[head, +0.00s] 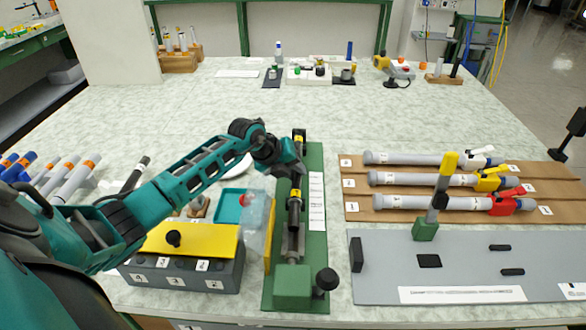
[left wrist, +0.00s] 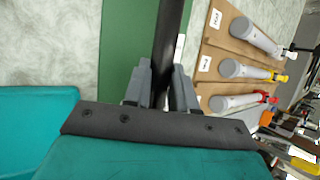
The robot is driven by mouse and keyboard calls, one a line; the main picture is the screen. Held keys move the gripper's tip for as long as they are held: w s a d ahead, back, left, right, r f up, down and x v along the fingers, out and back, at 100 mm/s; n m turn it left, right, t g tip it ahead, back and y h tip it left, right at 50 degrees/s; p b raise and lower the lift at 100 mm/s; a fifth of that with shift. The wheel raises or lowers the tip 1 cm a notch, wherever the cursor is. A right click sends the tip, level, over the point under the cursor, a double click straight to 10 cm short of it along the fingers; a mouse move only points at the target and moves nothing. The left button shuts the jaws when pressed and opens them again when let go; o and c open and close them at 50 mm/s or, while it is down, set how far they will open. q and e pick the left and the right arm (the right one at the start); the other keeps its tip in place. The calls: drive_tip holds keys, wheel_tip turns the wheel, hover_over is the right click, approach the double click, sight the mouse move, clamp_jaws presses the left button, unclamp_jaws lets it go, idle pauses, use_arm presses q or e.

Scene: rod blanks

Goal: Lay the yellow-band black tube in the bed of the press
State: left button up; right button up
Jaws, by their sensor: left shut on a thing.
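My left gripper (head: 293,172) is over the press and shut on a black tube (left wrist: 170,40). In the left wrist view, the tube runs up between the two grey fingers (left wrist: 162,88) and no yellow band shows. In the head view, dark parts with yellow marks show on both sides of the gripper, along the press's line. The press (head: 292,286) has a long green base, a grey ram and a black knob at its near end. The gripper and wrist hide part of the bed. I cannot tell whether the tube touches it. My right gripper is not in view.
A clear guard (head: 257,232) and a yellow-topped numbered box (head: 188,240) stand left of the press. Another dark tube (head: 135,173) lies further left. Right are a brown board (head: 355,206) with grey tubes and a grey plate (head: 375,285) with an upright yellow-topped lever.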

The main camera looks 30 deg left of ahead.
use_arm(q)
drive_tip(key=shift+f+b, duration=0.4)
drive_tip(key=shift+f, duration=0.35)
drive_tip(key=o, duration=0.9)
drive_tip(key=p+v, duration=0.1)
drive_tip(key=v, duration=1.2)
drive_tip(key=shift+a, duration=0.1)
